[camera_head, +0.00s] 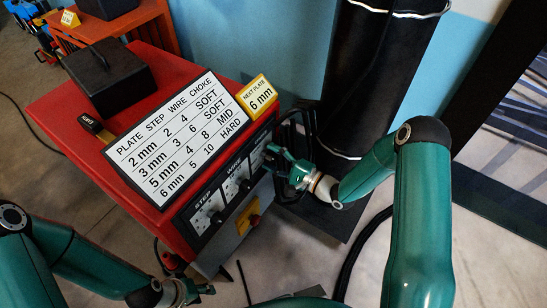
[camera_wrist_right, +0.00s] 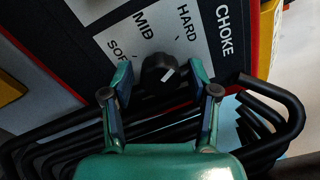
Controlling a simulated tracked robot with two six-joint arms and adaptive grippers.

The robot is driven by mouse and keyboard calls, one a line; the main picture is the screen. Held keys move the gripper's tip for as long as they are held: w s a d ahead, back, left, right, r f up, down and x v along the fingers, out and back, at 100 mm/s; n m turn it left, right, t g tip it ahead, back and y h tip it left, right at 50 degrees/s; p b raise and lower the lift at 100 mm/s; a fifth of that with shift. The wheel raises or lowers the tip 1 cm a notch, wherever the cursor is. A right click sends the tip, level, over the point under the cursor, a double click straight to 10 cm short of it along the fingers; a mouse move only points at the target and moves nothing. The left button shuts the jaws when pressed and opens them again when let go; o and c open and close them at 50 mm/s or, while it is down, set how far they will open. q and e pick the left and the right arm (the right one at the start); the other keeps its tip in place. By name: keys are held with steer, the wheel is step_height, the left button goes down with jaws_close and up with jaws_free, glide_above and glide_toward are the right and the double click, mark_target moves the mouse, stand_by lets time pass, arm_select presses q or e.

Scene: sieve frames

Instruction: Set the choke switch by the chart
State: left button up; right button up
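The chart (camera_head: 178,140) lies on top of the red machine (camera_head: 60,103). Its 6 mm row reads step 5, wire 10, choke HARD. A yellow card (camera_head: 257,96) beside it reads "NEXT PLATE 6 mm". The black choke knob (camera_wrist_right: 156,69) shows in the right wrist view with a white mark on its lower right, by SOFT, MID and HARD labels. My right gripper (camera_wrist_right: 160,75) is open, its fingers on either side of the knob; contact is unclear. It also shows at the front panel in the head view (camera_head: 276,158). My left gripper (camera_head: 190,291) is low at left.
The step knob (camera_head: 217,217) and wire knob (camera_head: 245,186) sit on the same front panel. A black box (camera_head: 107,75) stands on the machine's top. Black hoses (camera_wrist_right: 60,140) run below the panel in the wrist view. A tall black cylinder (camera_head: 370,75) stands behind my right arm.

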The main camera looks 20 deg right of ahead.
steer(key=shift+s, duration=0.15)
steer(key=v, duration=1.1)
steer(key=shift+s+d, duration=0.25)
steer(key=shift+s, duration=0.1)
steer(key=a+f+n+g+h, duration=0.4)
steer(key=a+f+n+g, duration=0.15)
steer(key=f, duration=0.45)
steer(key=s+a+f+n+g+h, duration=0.2)
steer(key=s+a+f+n+g, duration=0.15)
steer(key=s, duration=0.55)
steer(key=s+a+f+n+g+h, duration=0.1)
steer(key=s+a+f+n+g, duration=0.25)
steer(key=s, duration=0.55)
step_height(320, 180, up, 27)
steer(key=w+g+p, duration=0.1)
steer(key=p, duration=2.4)
steer(key=shift+d+p, duration=0.4)
steer(key=shift+d, duration=0.1)
